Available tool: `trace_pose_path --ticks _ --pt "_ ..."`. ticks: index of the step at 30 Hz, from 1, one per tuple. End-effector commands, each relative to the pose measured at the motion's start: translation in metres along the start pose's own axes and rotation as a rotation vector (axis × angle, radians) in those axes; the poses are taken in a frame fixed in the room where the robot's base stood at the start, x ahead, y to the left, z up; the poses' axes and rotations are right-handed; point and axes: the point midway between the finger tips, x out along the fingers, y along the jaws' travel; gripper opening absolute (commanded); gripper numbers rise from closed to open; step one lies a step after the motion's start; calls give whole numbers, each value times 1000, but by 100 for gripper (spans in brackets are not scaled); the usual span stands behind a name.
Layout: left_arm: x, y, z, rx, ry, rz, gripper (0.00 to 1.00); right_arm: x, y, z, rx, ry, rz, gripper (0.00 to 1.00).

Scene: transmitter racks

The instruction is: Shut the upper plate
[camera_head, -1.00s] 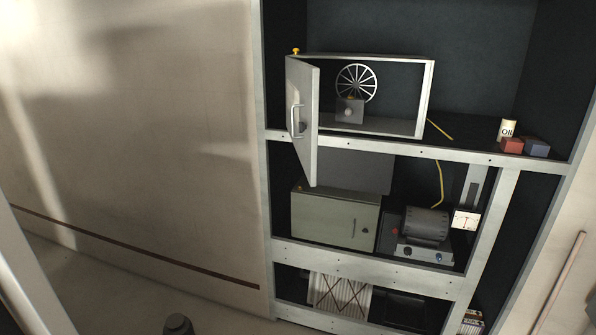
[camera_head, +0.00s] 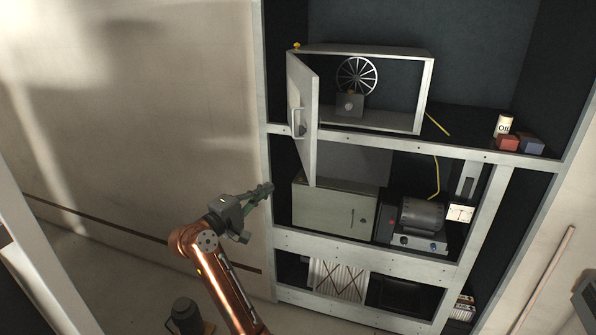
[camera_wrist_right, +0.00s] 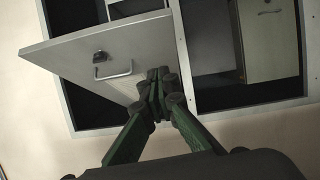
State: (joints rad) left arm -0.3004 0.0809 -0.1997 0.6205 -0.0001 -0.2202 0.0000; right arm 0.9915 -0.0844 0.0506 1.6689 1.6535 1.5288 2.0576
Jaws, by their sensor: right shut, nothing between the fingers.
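The upper plate (camera_head: 308,110) is a light grey hinged door on the upper box (camera_head: 424,95). It stands open, swung out from the box's left side, with a bar handle (camera_head: 297,121) on its face. My right gripper (camera_head: 268,189) is shut and empty, left of and below the door's lower edge, in front of the rack. In the right wrist view the shut fingertips (camera_wrist_right: 160,84) overlap the lower right of the door (camera_wrist_right: 75,50); the handle (camera_wrist_right: 113,73) is up and left of them. Contact cannot be told. My left gripper is not in view.
A spoked wheel (camera_head: 356,76) shows inside the open box. Below are a closed greenish cabinet (camera_head: 325,210) and a motor-like drum (camera_head: 423,215). An oil can (camera_head: 503,125) and small red (camera_head: 507,143) and blue (camera_head: 531,145) blocks sit at the upper shelf's right.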

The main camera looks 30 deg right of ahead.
Motion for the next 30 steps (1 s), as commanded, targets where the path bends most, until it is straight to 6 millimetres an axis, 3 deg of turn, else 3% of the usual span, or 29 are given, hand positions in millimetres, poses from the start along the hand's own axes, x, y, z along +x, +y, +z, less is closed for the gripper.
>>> trace_pose_path --ticks 5,19,30 --pt "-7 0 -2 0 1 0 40 8 7 2 65 10 -33 0" --pt "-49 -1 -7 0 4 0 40 99 7 1 57 9 -28 0" --pt "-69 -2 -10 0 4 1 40 124 2 27 59 12 -29 0"
